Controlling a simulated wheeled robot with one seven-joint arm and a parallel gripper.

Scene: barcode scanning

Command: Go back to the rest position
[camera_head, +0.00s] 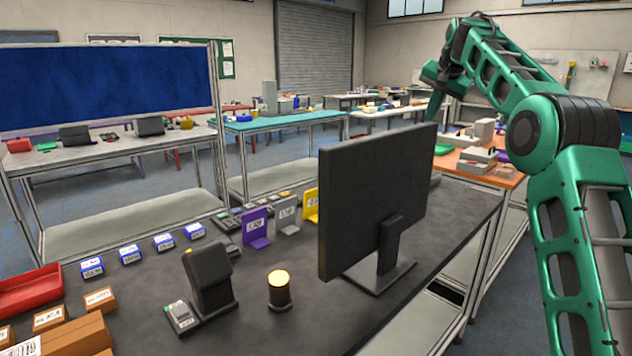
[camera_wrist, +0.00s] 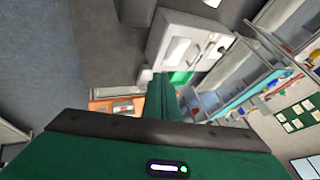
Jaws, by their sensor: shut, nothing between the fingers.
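My green arm rises along the right side of the head view and bends over at the top. Its end hangs down behind the black monitor (camera_head: 372,200). My gripper (camera_head: 436,106) shows there small and dark, shut and empty, just above the monitor's top right corner. It is clear of the dark table (camera_head: 330,318).
On the table are a black scanner stand (camera_head: 210,280), a lit amber beacon (camera_head: 279,290), cardboard boxes (camera_head: 72,338), a red tray (camera_head: 30,290), several blue-and-white labelled boxes (camera_head: 130,254) and coloured card holders (camera_head: 257,228). An orange-topped table (camera_head: 480,172) stands behind the monitor.

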